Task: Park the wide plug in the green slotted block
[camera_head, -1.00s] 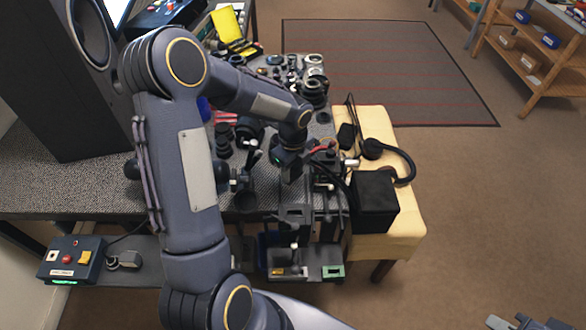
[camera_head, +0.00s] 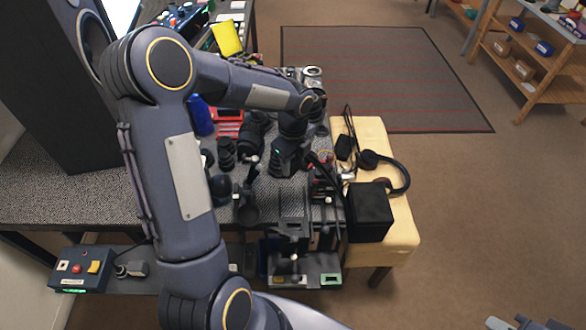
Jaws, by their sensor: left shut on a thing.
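A small green block (camera_head: 330,280) with a dark opening sits at the right end of a low grey tray at the table's front. My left gripper (camera_head: 284,172) points down over the dark mat at mid-table, well behind the green block. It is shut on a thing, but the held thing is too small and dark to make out. I cannot pick out the wide plug for certain. A grey piece of my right gripper (camera_head: 525,322) shows at the bottom right edge, cut off by the frame, far from the table.
Dark stands and clamps crowd the table between my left gripper and the tray. A black box (camera_head: 370,212) and headphones (camera_head: 390,172) lie on the yellow-topped stool at right. A blue cylinder (camera_head: 201,116) and lens parts stand behind my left arm. A button box (camera_head: 82,268) is at left.

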